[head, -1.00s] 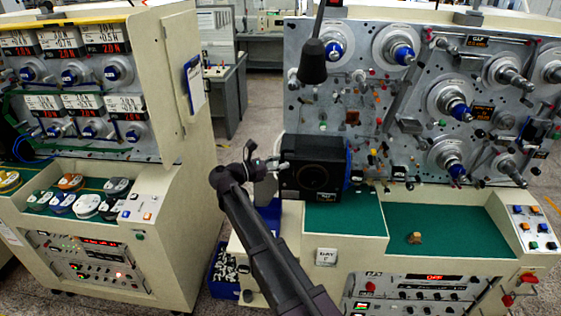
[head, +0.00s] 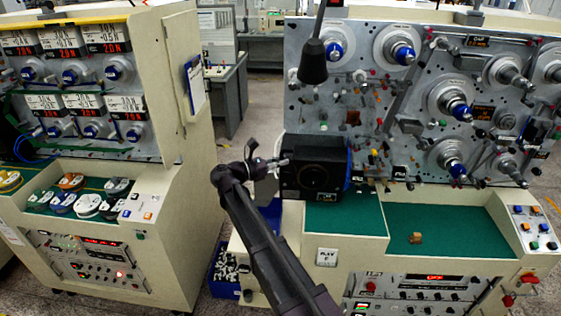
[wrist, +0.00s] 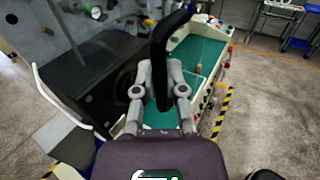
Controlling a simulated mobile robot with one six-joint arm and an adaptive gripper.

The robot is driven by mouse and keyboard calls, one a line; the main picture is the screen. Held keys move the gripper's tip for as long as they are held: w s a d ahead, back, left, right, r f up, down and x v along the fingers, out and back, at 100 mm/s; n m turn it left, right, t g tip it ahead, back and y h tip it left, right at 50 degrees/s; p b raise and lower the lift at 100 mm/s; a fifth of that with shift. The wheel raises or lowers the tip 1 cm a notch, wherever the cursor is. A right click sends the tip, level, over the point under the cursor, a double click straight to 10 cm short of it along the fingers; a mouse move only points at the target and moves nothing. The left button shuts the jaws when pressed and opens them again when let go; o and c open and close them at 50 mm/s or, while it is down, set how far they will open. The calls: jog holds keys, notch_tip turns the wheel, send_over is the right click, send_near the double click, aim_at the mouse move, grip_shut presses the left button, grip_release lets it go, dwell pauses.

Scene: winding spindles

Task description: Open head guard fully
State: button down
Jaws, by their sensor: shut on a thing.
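The head guard appears to be part of the black box-shaped head (head: 314,168) at the left of the right-hand machine, above its green shelf. Its dark face with a round feature shows in the head view, and how far the guard stands open cannot be told. My gripper (head: 283,161) is at the left edge of this box. In the wrist view my gripper (wrist: 160,95) is shut on a black curved bar (wrist: 163,60), which looks like the guard's handle. The bar stands between the two grey fingers and hides part of what is behind it.
The machine's panel (head: 420,110) carries several spindles with blue hubs. A dark hanging lamp (head: 312,62) is above the box. The green shelf (head: 460,230) holds a small brown piece (head: 416,238). Another machine (head: 90,150) stands left, across a floor gap. A pale curved tube (wrist: 58,95) runs left of the fingers.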

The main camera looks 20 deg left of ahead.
jog(key=a, duration=0.5)
jog(key=shift+w+a, duration=0.25)
jog(key=shift+a, duration=0.05)
jog(key=c, duration=0.7)
grip_release()
jog(key=shift+a, duration=0.15)
jog(key=shift+s, duration=0.1)
jog(key=v, duration=1.2)
